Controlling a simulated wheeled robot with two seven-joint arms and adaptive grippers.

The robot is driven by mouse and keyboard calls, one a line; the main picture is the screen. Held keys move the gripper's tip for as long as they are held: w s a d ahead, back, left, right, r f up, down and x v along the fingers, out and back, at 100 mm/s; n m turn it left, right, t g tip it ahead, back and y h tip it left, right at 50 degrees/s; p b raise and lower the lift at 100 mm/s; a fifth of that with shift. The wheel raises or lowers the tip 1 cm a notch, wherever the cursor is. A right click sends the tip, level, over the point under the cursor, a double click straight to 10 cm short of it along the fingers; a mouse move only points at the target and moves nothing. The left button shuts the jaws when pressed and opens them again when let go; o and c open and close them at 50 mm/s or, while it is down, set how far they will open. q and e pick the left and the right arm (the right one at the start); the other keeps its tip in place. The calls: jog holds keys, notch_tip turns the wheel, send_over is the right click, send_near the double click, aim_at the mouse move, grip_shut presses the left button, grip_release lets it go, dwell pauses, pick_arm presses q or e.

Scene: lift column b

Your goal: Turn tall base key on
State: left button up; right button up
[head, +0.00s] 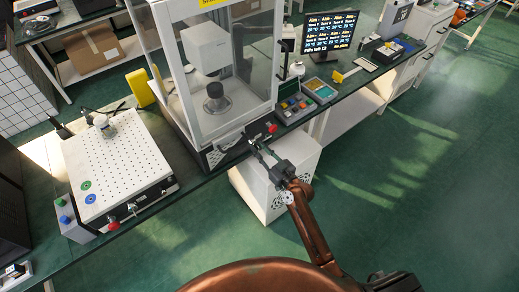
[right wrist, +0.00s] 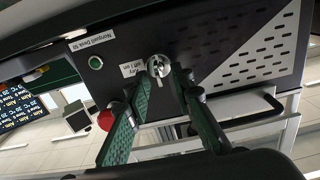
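The key switch (right wrist: 158,67) is a round metal lock with a small key in it. It sits on the dark front panel of the tall glass cabinet's base (head: 228,146), beside a label (right wrist: 132,69) with key off/on text. My right gripper (head: 261,151) is at this panel, just below the red button (head: 271,127). In the right wrist view its two green fingers (right wrist: 161,76) stand apart, with the key between or just beyond their tips. I see no firm contact with the key. In the head view the gripper hides the key. My left gripper is not in view.
The panel also carries a green button (right wrist: 96,62), a red button (right wrist: 107,120) and a perforated vent (right wrist: 255,55). A white perforated board (head: 117,160) lies on the bench at left. A white box unit (head: 255,190) stands under the bench. The green floor at right is clear.

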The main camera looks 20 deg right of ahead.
jog(key=shift+c, duration=0.2)
grip_shut()
jog(key=shift+m, duration=0.3)
jog(key=m+p, duration=0.2)
jog(key=m, duration=0.3)
jog(key=shift+w+d, duration=0.1)
jog(key=shift+d, duration=0.05)
jog(key=m, duration=0.3)
jog(key=m+p, duration=0.1)
jog(key=m, duration=0.2)
jog(key=shift+d+f, duration=0.15)
jog(key=shift+m, duration=0.3)
dwell(0.3)
